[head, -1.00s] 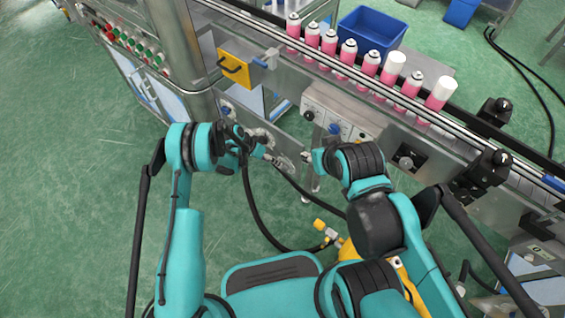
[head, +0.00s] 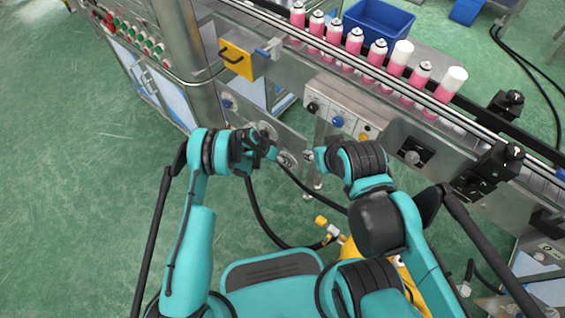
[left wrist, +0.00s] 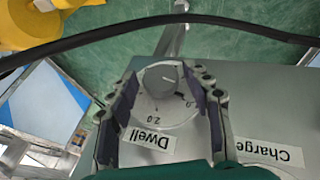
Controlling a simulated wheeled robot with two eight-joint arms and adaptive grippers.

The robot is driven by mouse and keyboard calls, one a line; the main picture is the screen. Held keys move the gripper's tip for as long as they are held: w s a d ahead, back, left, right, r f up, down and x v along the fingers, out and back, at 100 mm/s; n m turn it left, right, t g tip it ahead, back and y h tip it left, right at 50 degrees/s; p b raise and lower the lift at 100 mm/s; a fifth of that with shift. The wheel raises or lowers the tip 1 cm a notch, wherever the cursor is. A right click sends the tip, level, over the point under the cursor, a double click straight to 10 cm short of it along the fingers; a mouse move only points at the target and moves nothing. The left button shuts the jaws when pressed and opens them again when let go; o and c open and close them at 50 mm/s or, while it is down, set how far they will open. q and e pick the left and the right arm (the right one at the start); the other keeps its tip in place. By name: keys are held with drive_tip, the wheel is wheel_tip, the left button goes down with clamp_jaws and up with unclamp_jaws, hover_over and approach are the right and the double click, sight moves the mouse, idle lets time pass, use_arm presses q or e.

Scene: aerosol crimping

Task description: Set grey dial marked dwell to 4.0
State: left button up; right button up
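The grey dwell dial (left wrist: 160,78) shows in the left wrist view, on a pale round scale with a label reading "Dwell" (left wrist: 148,139). The picture has the label upside down; a 2.0 mark is readable and other marks are partly hidden. My left gripper (left wrist: 161,96) is open, one finger on each side of the dial, with gaps to the knob. In the head view my left gripper (head: 270,150) is at the lower machine panel, beside a round dial plate (head: 287,159). My right gripper (head: 311,156) is to its right; its fingers are too small to read.
A "Charge" label (left wrist: 263,152) lies beside the dwell scale. Pink cans (head: 354,42) line the conveyor. A dark hose (head: 252,205) hangs below the panel.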

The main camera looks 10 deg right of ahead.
use_arm(q)
drive_tip(key=c, duration=0.7)
drive_tip(key=shift+c, duration=0.2)
drive_tip(key=shift+t, duration=0.3)
drive_tip(key=shift+s+d+m+t+y, duration=0.2)
drive_tip(key=shift+m+t+y, duration=0.15)
drive_tip(key=shift+t+y, duration=0.7)
drive_tip(key=shift+s+d+m+t+y, duration=0.15)
drive_tip(key=shift+m+t+y, duration=0.2)
drive_tip(key=shift+t+y, duration=0.7)
drive_tip(key=shift+a+t, duration=0.1)
drive_tip(key=shift+t, duration=0.2)
drive_tip(key=o, duration=1.2)
drive_tip(key=shift+c, duration=0.2)
